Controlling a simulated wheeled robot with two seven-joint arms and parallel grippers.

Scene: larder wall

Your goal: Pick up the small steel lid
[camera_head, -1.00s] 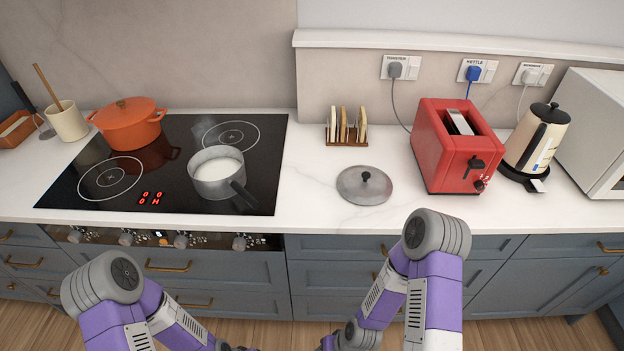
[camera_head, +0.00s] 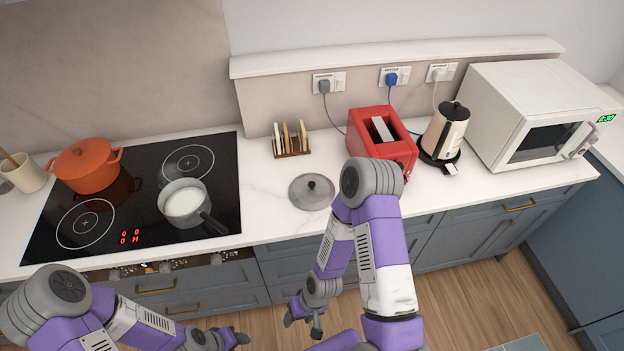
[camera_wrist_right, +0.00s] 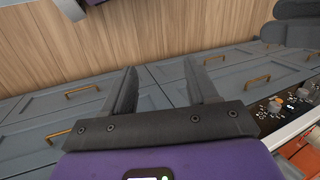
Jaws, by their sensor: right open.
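The small steel lid (camera_head: 303,197) lies flat on the white counter, right of the hob, with its black knob up. It is close to the outline of my right arm's grey joint in the head view. My right gripper (camera_head: 303,321) hangs low in front of the drawers, below the counter edge and well apart from the lid. In the right wrist view it (camera_wrist_right: 162,85) is open, with nothing between its fingers. The lid does not show there. My left gripper (camera_head: 236,338) is at the bottom of the head view, small and dark; its opening is unclear.
A saucepan of white liquid (camera_head: 184,202) and an orange pot (camera_head: 87,166) stand on the black hob (camera_head: 135,205). A toast rack (camera_head: 291,140) is behind the lid. A red toaster (camera_head: 376,140), kettle (camera_head: 443,133) and microwave (camera_head: 535,110) stand to the right. Blue-grey drawers (camera_head: 460,225) front the counter.

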